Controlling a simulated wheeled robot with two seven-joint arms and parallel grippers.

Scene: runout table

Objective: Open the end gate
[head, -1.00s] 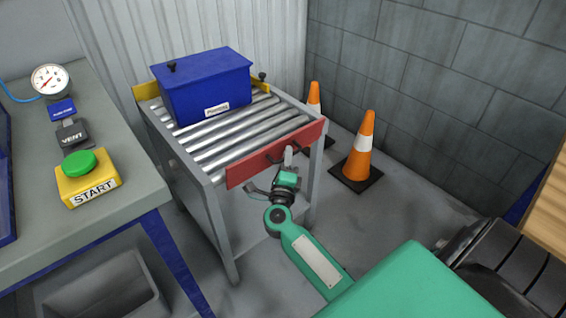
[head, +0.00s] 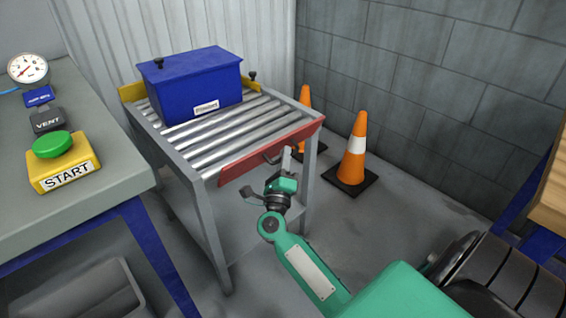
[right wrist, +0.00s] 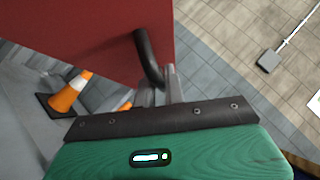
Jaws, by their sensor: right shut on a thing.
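The end gate (head: 240,172) is a red panel across the near end of the roller table. In the head view its front face looks narrow and tilted. Its dark handle (head: 268,156) sits near the middle of that face. My right gripper (head: 287,160) is at the handle, shut on it. In the right wrist view the red gate (right wrist: 80,40) fills the upper left, and the dark handle (right wrist: 148,58) runs down to my fingers (right wrist: 170,85). The fingers partly hide the grip. My left gripper is not in view.
A blue box (head: 197,85) stands on the rollers (head: 225,135) toward the back. Orange cones (head: 355,148) stand right of the table by the grey wall. At left, a bench (head: 105,165) carries a START button (head: 60,165), a VENT switch (head: 47,118) and a gauge (head: 27,70).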

